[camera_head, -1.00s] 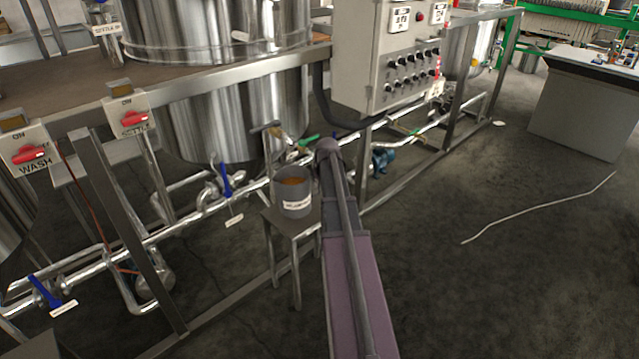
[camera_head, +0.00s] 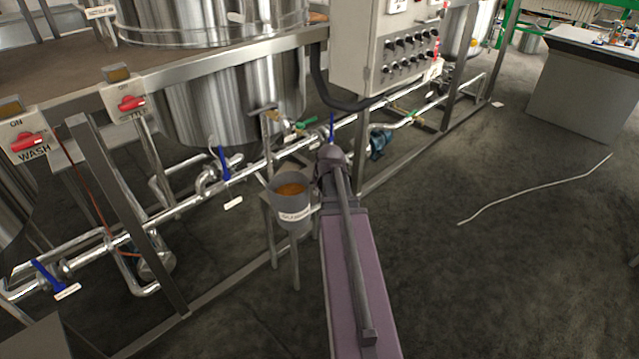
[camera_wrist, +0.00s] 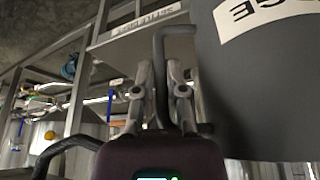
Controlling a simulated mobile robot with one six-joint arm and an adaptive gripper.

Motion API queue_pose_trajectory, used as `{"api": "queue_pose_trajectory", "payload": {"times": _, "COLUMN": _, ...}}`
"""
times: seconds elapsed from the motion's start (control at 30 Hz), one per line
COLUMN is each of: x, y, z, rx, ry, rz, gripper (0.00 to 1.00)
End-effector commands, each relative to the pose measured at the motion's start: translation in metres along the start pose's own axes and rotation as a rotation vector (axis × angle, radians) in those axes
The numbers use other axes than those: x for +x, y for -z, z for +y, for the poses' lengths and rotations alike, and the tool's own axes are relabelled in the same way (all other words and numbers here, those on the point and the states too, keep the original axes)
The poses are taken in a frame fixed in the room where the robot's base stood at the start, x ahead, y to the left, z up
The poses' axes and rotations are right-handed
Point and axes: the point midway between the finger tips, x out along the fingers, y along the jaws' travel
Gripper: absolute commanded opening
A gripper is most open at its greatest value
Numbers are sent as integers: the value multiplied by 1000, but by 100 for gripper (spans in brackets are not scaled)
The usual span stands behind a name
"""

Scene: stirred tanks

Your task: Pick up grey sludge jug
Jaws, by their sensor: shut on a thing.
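The grey sludge jug (camera_head: 291,208) is upright, with brown contents showing in its open top and a white label on its side. My gripper is shut on its handle, right of the jug in the head view, where my arm hides the fingers. In the wrist view the fingers of my gripper (camera_wrist: 163,78) close around the bent grey handle (camera_wrist: 160,42). The jug's dark wall (camera_wrist: 258,85) fills the right side there. The jug appears raised off the small metal stand (camera_head: 266,198), which it partly hides.
Pipes with a blue valve handle (camera_head: 224,163) run behind the stand, under a large steel tank (camera_head: 210,100). A control box (camera_head: 385,50) hangs above and beyond my arm. A frame post (camera_head: 125,215) stands left. The floor to the right is mostly clear, with a pale hose (camera_head: 540,190).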

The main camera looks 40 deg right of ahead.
Motion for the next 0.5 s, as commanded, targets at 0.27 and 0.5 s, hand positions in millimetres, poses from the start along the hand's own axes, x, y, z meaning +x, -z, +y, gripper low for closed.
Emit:
{"api": "queue_pose_trajectory", "payload": {"times": 0.27, "x": -5, "y": -8, "z": -4, "rx": 2, "ry": 2, "rz": 2, "gripper": 0}}
{"api": "queue_pose_trajectory", "payload": {"times": 0.5, "x": -5, "y": -8, "z": -4, "rx": 2, "ry": 2, "rz": 2, "gripper": 0}}
